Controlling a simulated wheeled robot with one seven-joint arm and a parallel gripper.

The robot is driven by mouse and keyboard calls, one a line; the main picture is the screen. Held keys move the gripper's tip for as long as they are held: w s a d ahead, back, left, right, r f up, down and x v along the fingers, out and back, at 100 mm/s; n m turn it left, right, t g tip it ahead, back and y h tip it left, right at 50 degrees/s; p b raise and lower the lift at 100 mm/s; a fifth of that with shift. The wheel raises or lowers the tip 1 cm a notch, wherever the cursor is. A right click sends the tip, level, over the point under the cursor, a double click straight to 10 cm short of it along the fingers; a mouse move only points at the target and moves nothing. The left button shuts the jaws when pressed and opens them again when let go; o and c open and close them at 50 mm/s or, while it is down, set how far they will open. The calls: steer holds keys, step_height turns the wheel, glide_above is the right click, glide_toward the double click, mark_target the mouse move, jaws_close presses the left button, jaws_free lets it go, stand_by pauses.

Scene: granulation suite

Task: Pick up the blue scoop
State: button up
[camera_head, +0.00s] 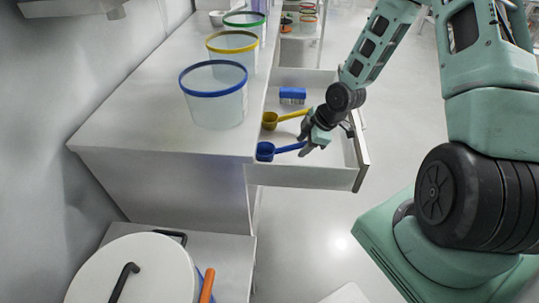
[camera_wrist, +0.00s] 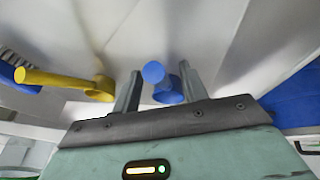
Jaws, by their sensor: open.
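The blue scoop (camera_head: 265,151) lies in the open drawer (camera_head: 310,178), near its front-left part in the head view, with its handle pointing right toward my gripper (camera_head: 308,147). In the wrist view, the blue scoop's handle (camera_wrist: 155,74) shows between the two fingers of my gripper (camera_wrist: 160,70). The fingers are apart, with a gap visible on the left side of the handle. I cannot tell whether the right finger touches it.
A yellow scoop (camera_head: 270,120) lies beside the blue one, also in the wrist view (camera_wrist: 62,82). A blue block-like item (camera_head: 292,95) is farther back in the drawer. Clear tubs with blue (camera_head: 215,100), yellow (camera_head: 232,58) and green rims stand on the counter (camera_head: 150,130).

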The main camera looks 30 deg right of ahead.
steer(key=shift+w+a+f, duration=0.1)
steer(key=shift+w+f, duration=0.1)
steer(key=shift+f, duration=0.25)
jaws_close()
